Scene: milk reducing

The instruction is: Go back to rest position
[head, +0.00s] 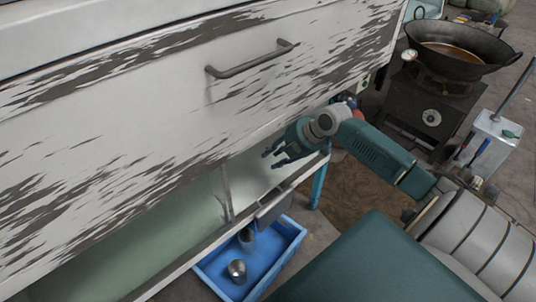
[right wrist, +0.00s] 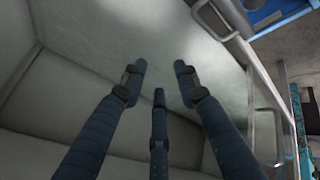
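My right gripper (head: 282,156) reaches in from the right in the head view, above the open space under the worn white cabinet front. Its dark blue fingers are spread apart with nothing between them. In the right wrist view the fingers (right wrist: 160,80) are also apart and empty, over a pale grey-green inner surface (right wrist: 95,30). My left gripper does not show in either view.
A grey drawer handle (head: 250,62) sticks out from the white front (head: 150,100). A blue tray (head: 293,237) with metal cups (head: 237,270) stands on the floor below. A wok (head: 462,55) sits on a stove (head: 428,110) at the upper right.

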